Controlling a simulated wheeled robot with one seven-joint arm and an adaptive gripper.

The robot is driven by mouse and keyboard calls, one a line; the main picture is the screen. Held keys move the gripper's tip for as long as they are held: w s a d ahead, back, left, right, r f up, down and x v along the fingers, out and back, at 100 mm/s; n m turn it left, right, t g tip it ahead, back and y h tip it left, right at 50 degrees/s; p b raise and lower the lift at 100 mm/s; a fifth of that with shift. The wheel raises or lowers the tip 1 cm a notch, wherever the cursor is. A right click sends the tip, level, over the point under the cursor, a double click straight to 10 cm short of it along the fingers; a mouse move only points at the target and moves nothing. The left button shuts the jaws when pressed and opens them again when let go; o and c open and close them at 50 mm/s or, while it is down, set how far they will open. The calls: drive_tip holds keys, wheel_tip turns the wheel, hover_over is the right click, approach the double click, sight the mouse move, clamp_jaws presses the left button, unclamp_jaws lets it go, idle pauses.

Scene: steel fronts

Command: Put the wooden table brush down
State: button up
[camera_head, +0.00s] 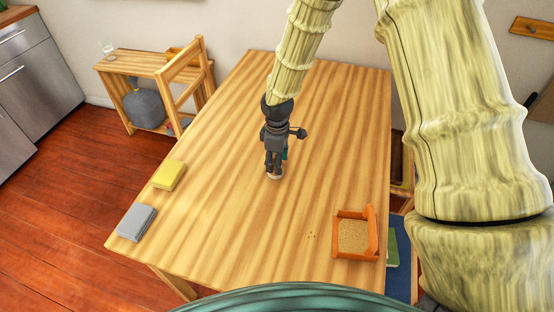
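My gripper (274,168) points down over the middle of the wooden table (225,215), with its dark fingers close together. A small pale piece shows at the fingertips, and it may be part of the wooden table brush. The fingers hide most of it, so I cannot tell its shape, how it is held or whether it touches the table. A small teal patch shows just right of the fingers. No other brush is clearly visible.
An orange tray (371,235) with a brown inside stands at the table's near right, with a few crumbs (312,237) left of it. A yellow block (169,175) and a grey block (136,222) lie along the left edge. The table's middle is mostly clear.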

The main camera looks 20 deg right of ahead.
wheel_tip(320, 180, up, 12)
drive_tip(key=b, duration=0.1)
drive_tip(key=shift+r+b, duration=0.15)
drive_tip(key=shift+b, duration=0.2)
idle(0.5)
drive_tip(key=shift+r, duration=0.1)
idle(0.3)
